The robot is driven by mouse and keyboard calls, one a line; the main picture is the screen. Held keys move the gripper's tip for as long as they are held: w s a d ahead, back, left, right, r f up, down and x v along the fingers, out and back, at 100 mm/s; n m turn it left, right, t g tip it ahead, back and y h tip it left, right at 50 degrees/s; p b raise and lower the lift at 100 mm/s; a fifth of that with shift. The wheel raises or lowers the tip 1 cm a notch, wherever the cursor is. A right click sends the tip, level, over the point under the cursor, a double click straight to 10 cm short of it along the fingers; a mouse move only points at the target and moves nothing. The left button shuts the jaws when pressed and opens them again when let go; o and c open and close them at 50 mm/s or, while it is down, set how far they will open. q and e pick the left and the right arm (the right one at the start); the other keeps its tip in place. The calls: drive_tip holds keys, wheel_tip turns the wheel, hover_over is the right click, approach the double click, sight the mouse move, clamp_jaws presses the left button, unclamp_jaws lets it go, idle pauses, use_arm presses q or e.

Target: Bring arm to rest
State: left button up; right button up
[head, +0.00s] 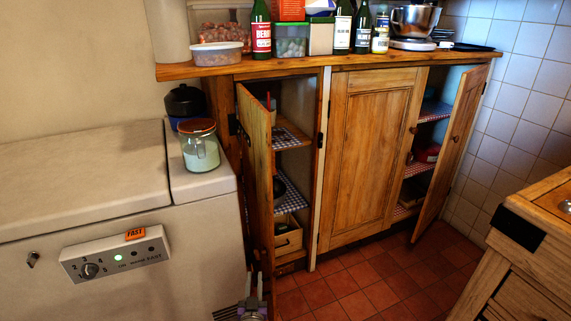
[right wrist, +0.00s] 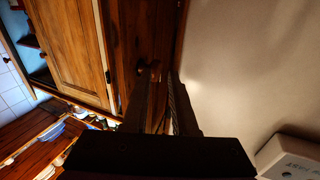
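My right gripper (head: 253,284) is low in the head view, just below the open left cupboard door (head: 257,165), which is seen nearly edge-on. In the right wrist view its two fingers (right wrist: 162,85) stand a little apart, with no object clearly held between them. A small wooden knob (right wrist: 155,68) on dark wood shows close to the fingertips; I cannot tell whether they touch it. My left gripper is not in view.
A white chest freezer (head: 90,170) with a jar (head: 200,146) on it fills the left. The middle door (head: 368,155) is shut and the right door (head: 452,150) stands open. A wooden unit (head: 520,265) is at right; tiled floor (head: 350,293) lies clear between.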

drive_tip(key=s+d+r+n+g+y, duration=0.2)
drive_tip(key=s+d+r+g, duration=0.15)
drive_tip(key=d+r, duration=0.2)
drive_tip(key=s+d+r+n+g+y, duration=0.1)
drive_tip(key=s+d+r+g+y, duration=0.1)
drive_tip(key=s+d+r, duration=0.35)
drive_tip(key=s+d+f+m+g+h, duration=0.1)
drive_tip(key=s+d+g+h, duration=0.15)
drive_tip(key=s+d, duration=0.55)
drive_tip(key=s+d+f+m+g+h+p, duration=0.1)
drive_tip(key=s+d+f+g, duration=0.15)
drive_tip(key=s, duration=0.95)
drive_tip(key=s+d+f+m+g+h, duration=0.15)
drive_tip(key=s+d+g, duration=0.35)
drive_tip(key=s, duration=0.5)
use_arm(q)
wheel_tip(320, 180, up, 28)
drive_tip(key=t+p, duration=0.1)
drive_tip(key=p, duration=2.3)
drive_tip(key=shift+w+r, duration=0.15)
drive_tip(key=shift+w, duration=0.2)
use_arm(e)
wheel_tip(320, 180, up, 28)
drive_tip(key=w+d+t, duration=0.1)
drive_tip(key=t, duration=0.1)
drive_tip(key=shift+t, duration=0.35)
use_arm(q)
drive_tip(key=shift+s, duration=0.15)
use_arm(e)
drive_tip(key=shift+s, duration=0.15)
